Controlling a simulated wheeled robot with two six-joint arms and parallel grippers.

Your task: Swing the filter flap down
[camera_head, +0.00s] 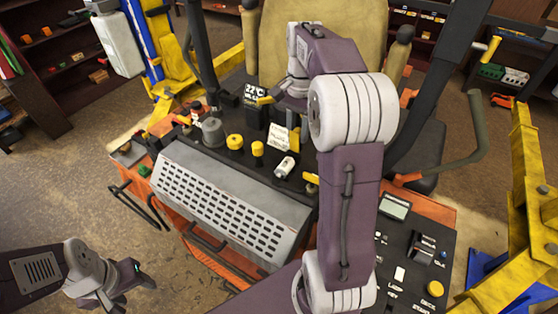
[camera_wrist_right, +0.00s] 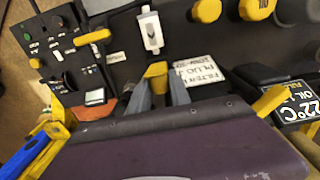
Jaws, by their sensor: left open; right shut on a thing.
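A grey perforated panel (camera_head: 215,210), which looks like the filter flap, slopes across the front of the orange mower. My left gripper (camera_head: 143,278) is open and empty at the lower left, apart from the panel and below its left end. My right gripper (camera_head: 294,122) reaches down over the dark console behind the panel. In the right wrist view its fingers (camera_wrist_right: 157,88) are shut on a yellow tab (camera_wrist_right: 155,70). A white filter plug label (camera_wrist_right: 200,72) lies beside the tab. My right arm hides the panel's surroundings to the right.
Yellow knobs (camera_head: 235,142), a grey round cap (camera_head: 213,132) and a white switch (camera_head: 284,167) stand on the console. A 22°C display (camera_head: 256,95) is further back. Yellow lift posts (camera_head: 530,210) flank the mower.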

